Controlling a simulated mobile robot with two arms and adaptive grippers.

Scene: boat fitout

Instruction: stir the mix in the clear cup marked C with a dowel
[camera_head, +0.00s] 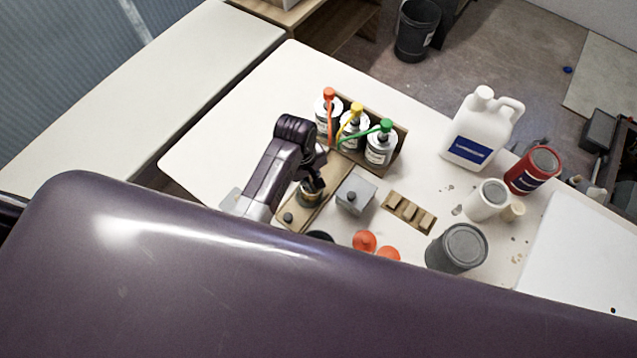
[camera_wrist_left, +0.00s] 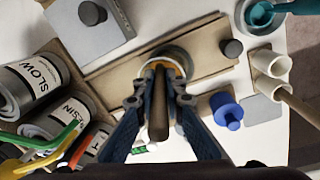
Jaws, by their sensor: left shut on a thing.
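My left gripper (camera_head: 314,184) is shut on a brown dowel (camera_wrist_left: 158,110), which stands between its fingers in the left wrist view (camera_wrist_left: 160,98). The dowel's far end lies over the mouth of a clear cup (camera_wrist_left: 182,57), apparently inside it. How deep it reaches I cannot tell. The cup stands on a wooden board (camera_wrist_left: 115,80), and it also shows below the gripper in the head view (camera_head: 309,199). An amber ring shows inside its rim. No letter C is readable, and the mix is mostly hidden. My right gripper is not in view.
Labelled tins with red, yellow and green pumps (camera_head: 380,147) stand behind the board. A grey box with a knob (camera_head: 355,194) is beside the cup. A white jug (camera_head: 482,130) and several tins stand right. A blue knobbed piece (camera_wrist_left: 227,112) lies near the cup.

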